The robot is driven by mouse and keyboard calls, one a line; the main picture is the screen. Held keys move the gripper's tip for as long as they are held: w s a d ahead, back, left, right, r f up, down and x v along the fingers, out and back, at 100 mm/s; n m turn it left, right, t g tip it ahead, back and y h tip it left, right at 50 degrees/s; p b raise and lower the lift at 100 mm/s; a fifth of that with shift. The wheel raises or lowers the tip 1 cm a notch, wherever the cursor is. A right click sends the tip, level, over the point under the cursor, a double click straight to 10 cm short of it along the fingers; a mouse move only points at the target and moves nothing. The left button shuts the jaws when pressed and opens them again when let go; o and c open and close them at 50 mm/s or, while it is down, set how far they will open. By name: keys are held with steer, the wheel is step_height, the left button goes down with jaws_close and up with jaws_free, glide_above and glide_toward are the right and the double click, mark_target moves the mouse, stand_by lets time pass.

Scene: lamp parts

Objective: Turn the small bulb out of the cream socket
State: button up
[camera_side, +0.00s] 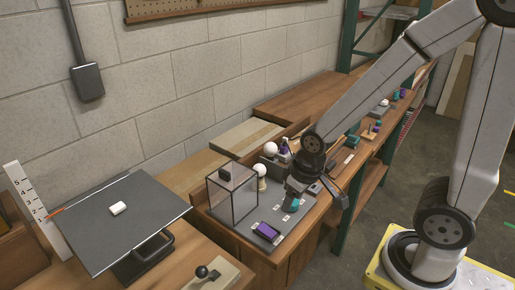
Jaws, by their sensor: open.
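A small white bulb (260,170) sits upright on a cream socket (262,184), just behind and right of a clear box. The box's frame edge is close to it in this view, and the socket's lower part is hard to make out. My gripper (316,199) is open, to the right of the socket and low over the grey work mat (246,226). It is apart from the bulb, and I see nothing between its fingers. A second, larger white bulb (271,149) shows farther back.
The clear box (232,200) has a black piece (224,174) on top. A purple block (266,231) lies in front of it. A teal piece (295,203) is close by my gripper. More small parts lie along the bench to the right. A tilted dark board (92,222) stands left.

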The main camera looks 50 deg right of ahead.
steer(key=o, duration=0.6)
steer(key=shift+c, duration=0.2)
steer(key=n+g, duration=0.3)
steer(key=n, duration=1.5)
glide_toward(259, 165)
steer(key=f, duration=0.6)
steer(key=shift+s, duration=0.2)
steer(key=shift+d, duration=0.1)
steer(key=shift+f, duration=3.9)
steer(key=c, duration=1.2)
steer(key=shift+o, duration=0.2)
steer(key=shift+r+n, duration=0.1)
steer(key=shift+n, duration=3.4)
